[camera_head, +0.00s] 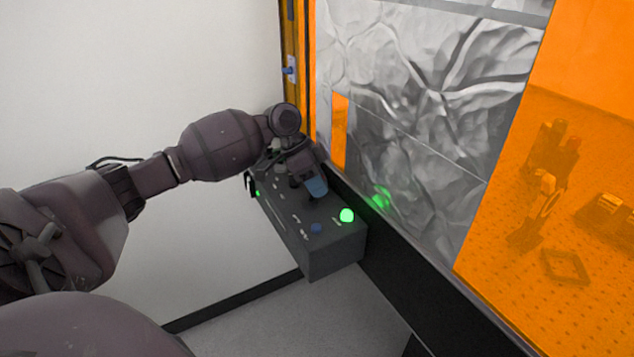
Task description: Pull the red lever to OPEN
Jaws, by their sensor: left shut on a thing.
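A dark grey control box (334,254) juts out at the foot of the orange-framed enclosure. Its top carries a lit green button (347,215), a blue button (316,229) and small white markings too small to read. My left gripper (312,190) reaches down to the box's top, behind the blue button as I see it. It is shut, with a blue fingertip pad showing. No red shows on the box; the red lever is hidden, most likely by my gripper, which closes around something there. The lever's position cannot be told. My right gripper is not in view.
The enclosure's orange window (575,130) and crinkled silvery panel (425,95) rise close to the right of my gripper. Optical parts stand behind the orange window. A white wall (130,80) is at left. Grey floor (300,325) lies clear in front of the box.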

